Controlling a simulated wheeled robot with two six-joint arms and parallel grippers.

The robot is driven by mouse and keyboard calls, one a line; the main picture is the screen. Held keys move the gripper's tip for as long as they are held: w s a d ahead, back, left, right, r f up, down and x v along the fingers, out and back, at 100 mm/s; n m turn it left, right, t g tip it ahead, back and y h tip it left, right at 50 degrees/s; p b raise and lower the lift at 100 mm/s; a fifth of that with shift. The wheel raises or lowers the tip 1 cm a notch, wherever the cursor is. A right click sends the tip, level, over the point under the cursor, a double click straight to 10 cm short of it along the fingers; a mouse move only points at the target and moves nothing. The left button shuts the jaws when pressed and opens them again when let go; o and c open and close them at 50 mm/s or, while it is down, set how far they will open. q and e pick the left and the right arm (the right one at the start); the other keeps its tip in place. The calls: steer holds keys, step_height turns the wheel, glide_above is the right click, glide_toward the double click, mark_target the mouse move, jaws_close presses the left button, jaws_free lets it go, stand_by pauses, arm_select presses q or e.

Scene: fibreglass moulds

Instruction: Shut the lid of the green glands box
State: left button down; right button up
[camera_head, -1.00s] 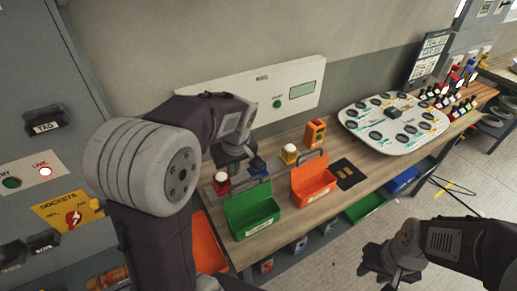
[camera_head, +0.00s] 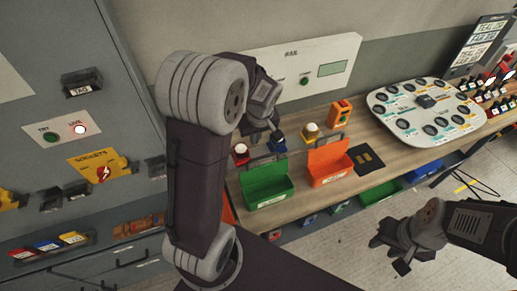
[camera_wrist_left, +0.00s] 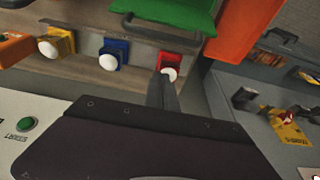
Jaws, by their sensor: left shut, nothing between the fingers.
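The green glands box (camera_head: 270,197) stands on the wooden bench. Its front wall and open inside show, and its lid (camera_head: 262,172) stands raised at the back with a dark handle on its top edge. In the left wrist view, green of the box (camera_wrist_left: 172,14) shows at the top edge, with the dark handle below it. My left gripper (camera_head: 262,132) is shut and empty, behind and above the raised lid, apart from it as far as I can tell. Its closed fingers (camera_wrist_left: 162,90) show in the wrist view. My right gripper (camera_head: 390,246) hangs low at the right, far from the box; its jaws are unclear.
An orange box (camera_head: 328,174) with raised lid stands right of the green one. Red (camera_head: 240,154), blue (camera_head: 277,145) and yellow (camera_head: 310,133) domed blocks stand behind them. A white plate of round sockets (camera_head: 425,112) lies further right. A grey cabinet (camera_head: 60,120) is at left.

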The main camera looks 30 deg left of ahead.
mark_target(264, 168)
arm_select(q)
steer(key=s+d+f, duration=0.1)
steer(key=s+d+f+p, duration=0.1)
steer(key=shift+s+d+f, duration=0.15)
steer(key=shift+d+f, duration=0.1)
steer(key=shift+f, duration=0.15)
steer(key=shift+a, duration=0.1)
